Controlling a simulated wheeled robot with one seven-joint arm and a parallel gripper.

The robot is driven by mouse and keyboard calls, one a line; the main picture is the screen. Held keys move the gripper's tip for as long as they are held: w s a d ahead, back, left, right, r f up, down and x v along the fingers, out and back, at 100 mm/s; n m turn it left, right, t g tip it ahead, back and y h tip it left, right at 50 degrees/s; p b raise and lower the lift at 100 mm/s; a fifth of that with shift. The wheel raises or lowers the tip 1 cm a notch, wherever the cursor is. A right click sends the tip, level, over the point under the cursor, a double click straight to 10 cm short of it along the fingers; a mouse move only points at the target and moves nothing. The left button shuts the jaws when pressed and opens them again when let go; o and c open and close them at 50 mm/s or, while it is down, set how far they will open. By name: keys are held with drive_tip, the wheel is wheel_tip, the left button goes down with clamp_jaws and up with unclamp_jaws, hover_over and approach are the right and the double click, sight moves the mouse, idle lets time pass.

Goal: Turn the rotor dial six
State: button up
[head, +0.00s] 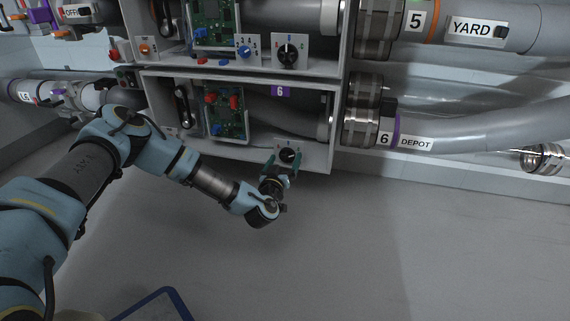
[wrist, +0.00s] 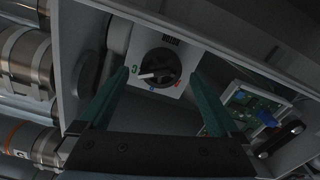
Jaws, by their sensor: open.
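The rotor dial six (head: 288,155) is a black knob on a light square plate at the lower right of the compartment marked with a purple 6 (head: 281,91). In the wrist view the dial (wrist: 160,67) faces me, with a white pointer on it toward the left. Small green, blue and red marks sit around it. My gripper (head: 281,168) is at the dial's plate in the head view. In the wrist view its two green fingers (wrist: 163,85) are spread, one on each side of the dial, and nothing is between them except the dial beyond. Contact with the dial does not show.
A green circuit board (head: 226,114) with red knobs and a black handle (head: 184,106) are left of the dial. Another dial (head: 289,53) sits in the compartment above. The tube labelled 6 DEPOT (head: 450,135) runs to the right.

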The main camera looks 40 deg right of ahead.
drive_tip(key=shift+w+d, duration=0.15)
drive_tip(key=shift+d, duration=0.15)
drive_tip(key=c, duration=1.3)
drive_tip(key=shift+c, duration=0.2)
drive_tip(key=n+p, duration=0.1)
drive_tip(key=n, duration=0.1)
drive_tip(key=shift+w+a+r+n, duration=0.1)
drive_tip(key=shift+n, duration=0.3)
drive_tip(key=n+p, duration=0.1)
drive_tip(key=n, duration=0.1)
drive_tip(key=shift+n, duration=0.4)
drive_tip(key=n, duration=0.5)
drive_tip(key=shift+w+a+f+n, duration=0.15)
drive_tip(key=shift+f+n, duration=0.1)
drive_tip(key=shift+n, duration=0.45)
